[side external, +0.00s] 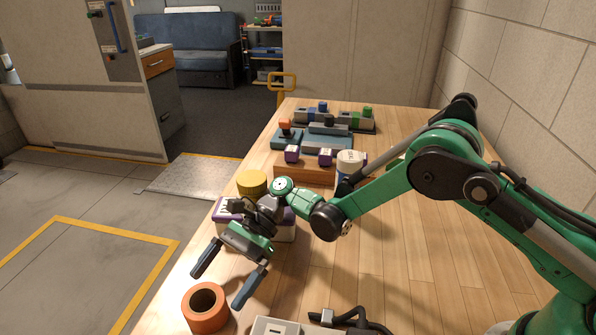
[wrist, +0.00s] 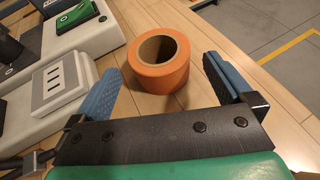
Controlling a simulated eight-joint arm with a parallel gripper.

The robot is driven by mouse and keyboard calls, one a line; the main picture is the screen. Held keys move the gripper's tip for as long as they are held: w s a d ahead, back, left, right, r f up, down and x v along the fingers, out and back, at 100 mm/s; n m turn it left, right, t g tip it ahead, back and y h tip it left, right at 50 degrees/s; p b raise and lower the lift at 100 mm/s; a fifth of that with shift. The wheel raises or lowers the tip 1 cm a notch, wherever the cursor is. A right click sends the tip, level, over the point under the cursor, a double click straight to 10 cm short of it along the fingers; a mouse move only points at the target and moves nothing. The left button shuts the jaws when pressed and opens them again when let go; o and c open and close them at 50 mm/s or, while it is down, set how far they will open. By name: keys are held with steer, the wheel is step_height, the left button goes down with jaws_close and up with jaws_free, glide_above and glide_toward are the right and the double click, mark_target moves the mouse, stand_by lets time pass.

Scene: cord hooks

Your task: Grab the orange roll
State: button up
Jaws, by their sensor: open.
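The orange roll (side external: 205,308) stands upright on the wooden table, near its front left edge in the side external view. Its round hole faces up. In the wrist view the orange roll (wrist: 158,60) lies ahead, between the lines of the two fingers and beyond most of their length. My gripper (side external: 219,285) is open and empty, with its blue fingers spread wide above and behind the roll. The fingers also show in the wrist view (wrist: 160,78), one to each side. I see no contact with the roll.
A light box with a switch plate (wrist: 60,88) and a cable is close beside the roll. A yellow roll (side external: 252,183) and a white and purple box (side external: 285,232) stand behind my gripper. The table edge is close to the roll. Several devices (side external: 328,130) fill the far end.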

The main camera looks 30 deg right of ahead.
mark_target(214, 290)
steer(key=x, duration=0.4)
steer(key=shift+a, duration=0.15)
steer(key=c, duration=1.1)
steer(key=shift+c, duration=0.2)
